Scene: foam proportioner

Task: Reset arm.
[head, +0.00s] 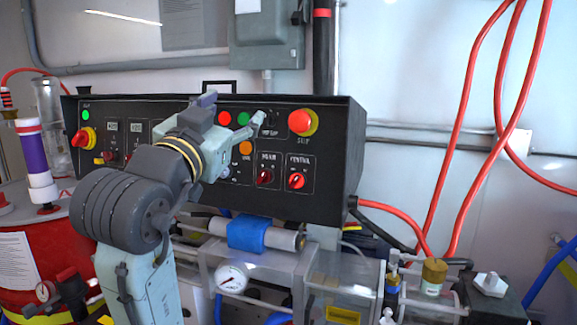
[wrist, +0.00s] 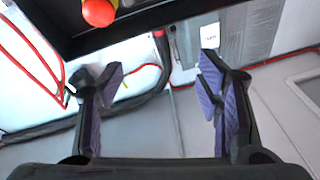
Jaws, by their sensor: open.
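My arm rises in front of the black control panel (head: 335,150) in the head view. My gripper (head: 234,108) is at the panel's upper middle, in front of its face. In the wrist view my gripper (wrist: 160,72) is open, with its two purple-padded fingers well apart and nothing between them. My arm hides part of the panel's left and middle. I cannot tell whether a finger touches the panel.
A large red button (head: 302,121) sits right of my gripper and shows at the wrist view's top (wrist: 99,12). A pressure gauge (head: 231,279) and blue-wrapped cylinder (head: 249,234) sit below the panel. Red hoses (head: 466,120) hang at right. A red drum (head: 40,235) stands left.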

